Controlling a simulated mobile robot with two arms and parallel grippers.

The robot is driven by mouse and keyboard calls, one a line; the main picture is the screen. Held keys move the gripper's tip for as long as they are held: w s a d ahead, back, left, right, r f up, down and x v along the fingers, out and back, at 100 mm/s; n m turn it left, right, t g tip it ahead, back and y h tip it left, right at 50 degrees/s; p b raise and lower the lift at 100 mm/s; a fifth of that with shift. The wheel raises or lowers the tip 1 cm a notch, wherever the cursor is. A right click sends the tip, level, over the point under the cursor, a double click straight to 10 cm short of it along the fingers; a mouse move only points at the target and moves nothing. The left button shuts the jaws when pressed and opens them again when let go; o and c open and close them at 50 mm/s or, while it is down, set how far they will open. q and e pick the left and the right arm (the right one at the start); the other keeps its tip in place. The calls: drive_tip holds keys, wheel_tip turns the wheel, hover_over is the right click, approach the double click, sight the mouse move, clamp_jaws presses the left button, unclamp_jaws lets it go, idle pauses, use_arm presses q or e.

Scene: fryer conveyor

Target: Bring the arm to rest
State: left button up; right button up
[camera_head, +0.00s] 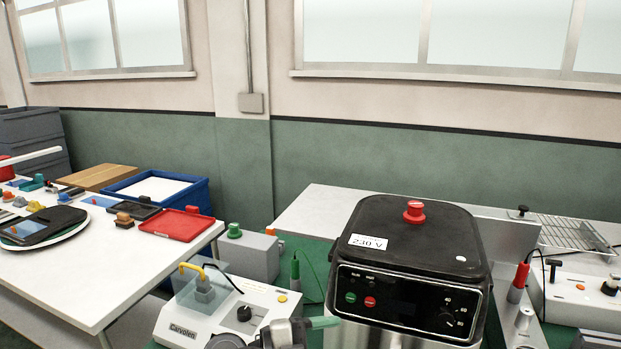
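A grey mechanical part, probably my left gripper (290,334), shows at the bottom edge in front of the fryer (412,240). A green tapered piece sticks out to its right; I cannot tell whether it is held or part of the gripper. Its fingers are mostly cut off, so its opening is not readable. A dark shape at the bottom right corner may be part of my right arm, but no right fingers show. The fryer is black-lidded with a red knob, a 230 V label and a front panel with green and red buttons.
A Carvolen tester (230,312) stands left of the fryer, with a green probe (295,271) behind it. A red probe (518,282) and a white device (582,300) are at right, before a wire rack (575,234).

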use_arm(q)
drive_tip(key=a+r+n+t, duration=0.4)
drive_tip(key=n+t, duration=0.4)
drive_tip(key=t, duration=0.2)
drive_tip(key=a+f+n+t+y, duration=0.6)
drive_tip(key=a+n+y, duration=0.5)
drive_tip(key=n+y, duration=0.3)
drive_tip(key=s+a+f+n+g+y, duration=0.35)
drive_tip(key=s+a+f+g, duration=0.2)
drive_tip(key=f, duration=0.25)
drive_tip(key=s+a+f+g, duration=0.2)
drive_tip(key=s+f+g, duration=0.25)
drive_tip(key=s, duration=0.55)
drive_tip(key=s+a+f+g, duration=0.1)
drive_tip(key=s+f+g, duration=0.4)
drive_tip(key=s, duration=0.5)
wheel_tip(320, 180, down, 25)
drive_tip(key=m+g, duration=0.1)
drive_tip(key=g, duration=0.1)
drive_tip(key=s+a+f+g, duration=0.1)
drive_tip(key=s+a+f, duration=0.2)
drive_tip(key=s+f, duration=1.3)
drive_tip(key=shift+s+f, duration=0.2)
